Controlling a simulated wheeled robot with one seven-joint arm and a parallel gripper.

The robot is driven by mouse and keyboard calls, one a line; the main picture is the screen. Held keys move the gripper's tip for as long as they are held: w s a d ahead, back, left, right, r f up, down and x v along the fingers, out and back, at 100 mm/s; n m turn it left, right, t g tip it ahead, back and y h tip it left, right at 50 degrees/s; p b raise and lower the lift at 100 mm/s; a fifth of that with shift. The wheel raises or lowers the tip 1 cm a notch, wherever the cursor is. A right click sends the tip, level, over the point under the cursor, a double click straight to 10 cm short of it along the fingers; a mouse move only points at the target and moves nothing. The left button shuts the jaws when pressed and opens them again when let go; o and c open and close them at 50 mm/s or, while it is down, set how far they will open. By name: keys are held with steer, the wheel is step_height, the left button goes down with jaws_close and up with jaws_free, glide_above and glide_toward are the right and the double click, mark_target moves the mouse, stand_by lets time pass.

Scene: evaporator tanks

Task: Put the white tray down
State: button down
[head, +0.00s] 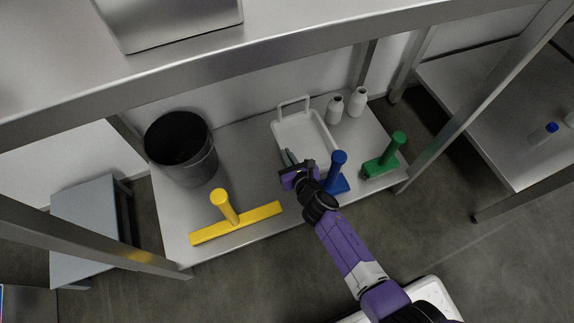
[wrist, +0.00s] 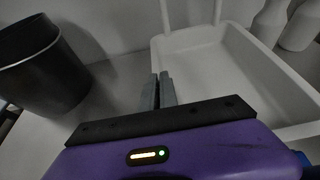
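The white tray (head: 318,132) is shallow and rectangular, with an upright loop handle at its far end. It appears level over the lower metal shelf; I cannot tell whether its base touches the shelf. It fills the right of the wrist view (wrist: 205,85). My gripper (head: 290,157) is at the tray's left side wall. In the wrist view, its two grey fingers (wrist: 163,92) are close together, with the tray's left wall between them. The gripper body and arm hide the tray's near left part.
The lower shelf (head: 258,170) also bears a black bin (head: 182,150), a yellow T-shaped tool (head: 235,222), a blue-handled tool (head: 337,170), a green one (head: 386,158) and two white bottles (head: 346,106). Bare shelf lies left of the tray. A steel beam (head: 250,70) runs above.

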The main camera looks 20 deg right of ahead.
steer(key=shift+f+b, duration=2.1)
steer(key=shift+f, duration=0.05)
steer(key=shift+f, duration=0.2)
steer(key=c, duration=1.6)
jaws_free()
steer(key=shift+c, duration=0.2)
steer(key=shift+s+r+p, duration=0.15)
steer(key=shift+r+p, duration=0.25)
steer(key=p+v, duration=0.8)
steer(key=v, duration=0.2)
steer(key=shift+s+a+r, duration=0.1)
steer(key=shift+s+r, duration=0.05)
steer(key=shift+s, duration=0.65)
